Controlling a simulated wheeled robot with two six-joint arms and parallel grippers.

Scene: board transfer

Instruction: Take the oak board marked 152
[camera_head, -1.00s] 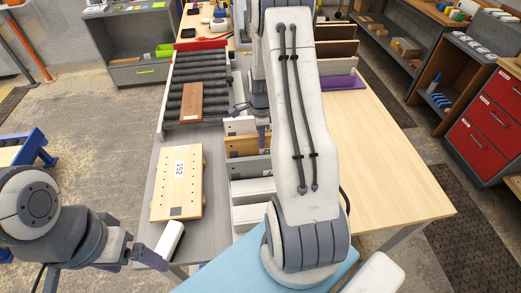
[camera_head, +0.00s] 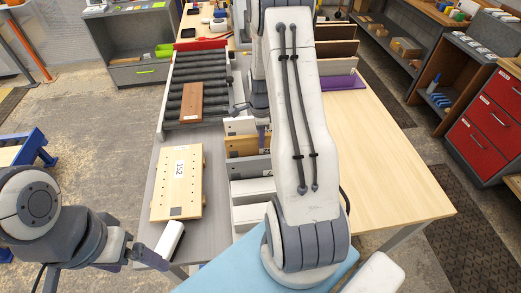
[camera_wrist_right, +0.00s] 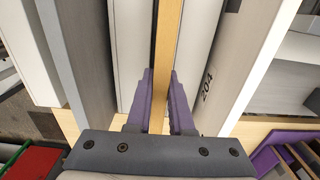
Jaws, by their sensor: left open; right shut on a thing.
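The oak board marked 152 (camera_head: 178,185) lies flat on the grey bench at the left, its label facing up. No gripper touches it. My left gripper (camera_head: 146,258) is open at the lower left, just off the board's near end. My right gripper (camera_wrist_right: 160,105) is shut on a light oak-coloured board (camera_wrist_right: 168,45), which stands on edge between its purple fingers in the right wrist view. In the head view that board appears in the rack (camera_head: 248,145), and my right arm hides part of it. Its own marking is not visible.
White and grey boards stand close on both sides of the held board; a white one (camera_wrist_right: 250,70) reads 204. A roller conveyor (camera_head: 190,75) with a brown board (camera_head: 191,102) lies beyond the bench. The pale tabletop (camera_head: 395,170) at the right is clear.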

